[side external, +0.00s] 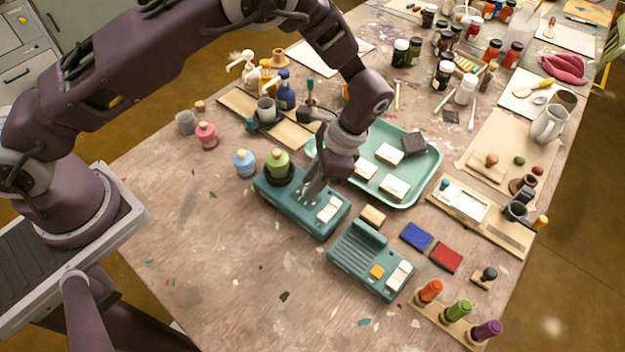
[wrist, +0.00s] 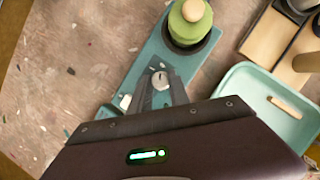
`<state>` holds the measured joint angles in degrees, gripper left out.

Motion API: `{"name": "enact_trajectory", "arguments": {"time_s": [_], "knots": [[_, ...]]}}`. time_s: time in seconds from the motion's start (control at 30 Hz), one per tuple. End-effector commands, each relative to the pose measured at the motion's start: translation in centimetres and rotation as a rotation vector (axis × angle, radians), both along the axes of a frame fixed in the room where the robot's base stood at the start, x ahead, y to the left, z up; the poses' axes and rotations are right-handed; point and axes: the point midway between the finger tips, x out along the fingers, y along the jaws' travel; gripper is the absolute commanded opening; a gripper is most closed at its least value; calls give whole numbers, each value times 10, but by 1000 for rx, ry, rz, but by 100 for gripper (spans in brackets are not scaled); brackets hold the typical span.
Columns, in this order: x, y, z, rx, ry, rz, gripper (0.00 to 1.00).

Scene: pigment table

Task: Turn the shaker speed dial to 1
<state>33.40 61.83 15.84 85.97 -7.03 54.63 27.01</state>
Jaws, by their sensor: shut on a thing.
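The shaker (side external: 283,213) is a teal box on the table, left of the tray. It also shows in the wrist view (wrist: 130,75). A green bottle with a pale cap (side external: 277,163) stands in its dark round holder; the wrist view shows it from above (wrist: 188,22). My gripper (side external: 308,192) points down onto the shaker's top. In the wrist view my gripper (wrist: 160,88) is shut on the pale grey speed dial (wrist: 158,76), which shows at the fingertips. The fingers partly cover the dial, and I cannot read its number or marks.
A green tray (side external: 425,172) with white blocks lies close behind the shaker. A second teal device (side external: 350,262) with an orange button stands to the right. A light blue bottle (side external: 245,164) stands left of the shaker. The table's front left is mostly clear.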

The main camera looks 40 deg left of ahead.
Motion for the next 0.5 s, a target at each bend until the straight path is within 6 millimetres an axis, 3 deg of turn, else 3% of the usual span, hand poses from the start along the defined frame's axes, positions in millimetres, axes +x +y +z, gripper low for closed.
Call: {"name": "enact_trajectory", "arguments": {"time_s": [0.27, 0.5], "knots": [[0, 0, 0, -1, 0, 52, 0], [2, 1, 1, -2, -1, 216, 0]]}}
